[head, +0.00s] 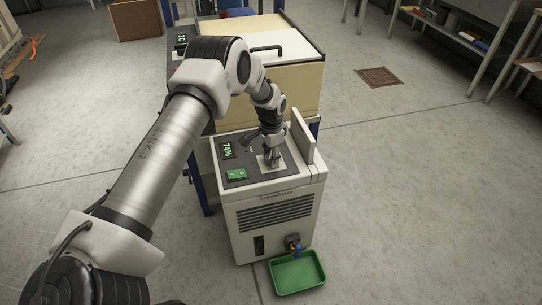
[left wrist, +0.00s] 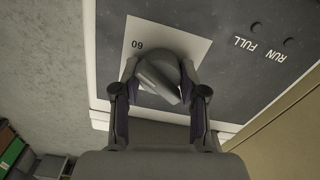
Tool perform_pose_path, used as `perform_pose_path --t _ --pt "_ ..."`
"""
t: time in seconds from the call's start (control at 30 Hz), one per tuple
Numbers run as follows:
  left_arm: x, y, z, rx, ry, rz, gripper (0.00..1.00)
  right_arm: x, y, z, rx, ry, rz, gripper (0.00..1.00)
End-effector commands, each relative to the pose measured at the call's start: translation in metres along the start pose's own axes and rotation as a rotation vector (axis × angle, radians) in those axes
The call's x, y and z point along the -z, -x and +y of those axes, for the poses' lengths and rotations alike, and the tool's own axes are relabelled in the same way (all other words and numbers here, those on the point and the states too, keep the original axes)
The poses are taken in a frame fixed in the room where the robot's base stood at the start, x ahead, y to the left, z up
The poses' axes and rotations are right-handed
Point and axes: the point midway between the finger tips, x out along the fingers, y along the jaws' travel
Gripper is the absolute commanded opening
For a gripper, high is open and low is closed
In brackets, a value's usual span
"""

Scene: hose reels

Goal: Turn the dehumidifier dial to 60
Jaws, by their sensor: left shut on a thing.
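The dehumidifier (head: 285,219) is a pale box with a dark sloped top panel. A small display (head: 227,149) on the panel reads about 74%, and the digits are small. In the left wrist view the dial is a dark grey knob (left wrist: 160,79) on a pale plate (left wrist: 185,43). A printed 60 (left wrist: 137,44) shows upside down beside the knob. I cannot tell exactly where the dial points. My left gripper (head: 271,160) reaches down onto the panel from above. It is shut on the dial, one finger on each side. My right gripper is not in view.
A green lit switch (head: 236,174) sits on the panel's left. An upright pale flap (head: 303,137) stands at the panel's right edge. A green tray (head: 298,273) lies on the floor below the spout. A cream cabinet (head: 293,88) stands close behind.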

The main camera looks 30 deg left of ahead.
Motion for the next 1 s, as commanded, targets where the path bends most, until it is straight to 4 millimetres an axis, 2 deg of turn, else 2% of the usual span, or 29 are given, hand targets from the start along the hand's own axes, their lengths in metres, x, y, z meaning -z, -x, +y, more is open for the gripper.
perform_pose_path --t 0.07,0.1,0.13,0.43,0.57,0.67,0.9,1.0 --pt "0.001 0.001 -0.001 0.003 -0.002 0.003 0.07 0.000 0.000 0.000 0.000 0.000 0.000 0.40" --pt "0.001 0.001 -0.001 0.003 -0.002 0.003 0.56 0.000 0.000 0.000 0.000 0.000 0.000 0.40" --pt "0.001 0.001 -0.001 0.003 -0.002 0.003 0.67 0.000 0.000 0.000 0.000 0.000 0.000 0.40" --pt "0.001 0.001 0.000 0.001 0.000 0.001 0.67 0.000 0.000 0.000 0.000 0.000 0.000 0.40" --pt "0.001 0.011 -0.001 0.002 0.000 0.003 0.67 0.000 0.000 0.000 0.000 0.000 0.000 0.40" --pt "0.001 0.031 -0.001 0.002 -0.001 0.004 0.67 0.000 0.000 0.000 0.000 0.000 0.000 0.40" --pt "0.002 0.092 -0.001 0.003 0.000 0.005 0.67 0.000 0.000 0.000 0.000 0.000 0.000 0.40" --pt "0.001 0.110 -0.001 0.003 -0.001 0.004 0.67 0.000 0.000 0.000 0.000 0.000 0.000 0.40"
